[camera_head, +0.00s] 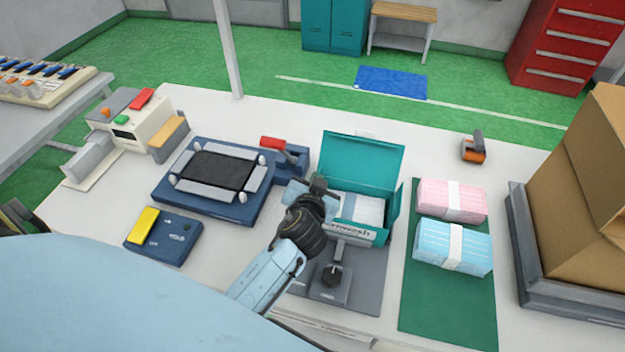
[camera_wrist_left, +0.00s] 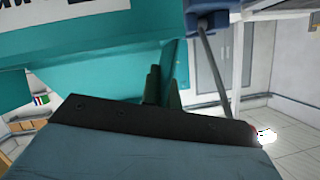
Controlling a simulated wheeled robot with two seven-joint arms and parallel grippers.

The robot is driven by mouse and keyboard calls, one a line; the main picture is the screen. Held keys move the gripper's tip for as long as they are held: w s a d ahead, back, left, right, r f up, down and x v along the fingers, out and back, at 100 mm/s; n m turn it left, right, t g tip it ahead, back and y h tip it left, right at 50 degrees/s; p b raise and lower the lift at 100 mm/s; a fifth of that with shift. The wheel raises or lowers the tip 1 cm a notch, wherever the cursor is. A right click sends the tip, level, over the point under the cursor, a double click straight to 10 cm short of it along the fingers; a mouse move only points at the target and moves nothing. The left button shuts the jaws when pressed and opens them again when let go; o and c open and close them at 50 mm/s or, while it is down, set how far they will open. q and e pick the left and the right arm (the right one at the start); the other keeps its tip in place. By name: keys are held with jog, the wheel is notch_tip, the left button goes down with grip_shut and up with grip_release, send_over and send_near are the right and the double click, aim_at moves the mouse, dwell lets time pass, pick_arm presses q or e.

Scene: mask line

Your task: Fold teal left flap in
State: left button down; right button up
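The teal box (camera_head: 384,238) stands on a grey fixture with its lid (camera_head: 360,160) raised at the back. White folded contents (camera_head: 362,209) lie inside. Its right flap (camera_head: 395,213) stands out at the right side. My left gripper (camera_head: 318,187) is at the box's left side, and the wrist and fingers hide most of the left flap. In the left wrist view the dark fingers (camera_wrist_left: 162,88) are close to a teal panel (camera_wrist_left: 170,65), probably that flap; contact and finger gap are unclear. My right gripper is not in view.
A green mat (camera_head: 420,305) holds pink (camera_head: 435,195) and blue (camera_head: 430,256) mask packs at the right. A blue frame fixture (camera_head: 228,208) and a red-handled device (camera_head: 273,143) stand left of the box. A grey clamp (camera_head: 330,278) is in front. A cardboard box (camera_head: 570,200) is far right.

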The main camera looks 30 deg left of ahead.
pick_arm(q)
jog(key=shift+d+m, duration=0.15)
jog(key=shift+m, duration=0.15)
jog(key=c, duration=2.1)
grip_release()
jog(key=o, duration=0.5)
jog(key=shift+c, duration=0.2)
jog(key=v, duration=1.3)
jog(key=shift+d+b, duration=0.25)
jog(key=shift+b, duration=0.2)
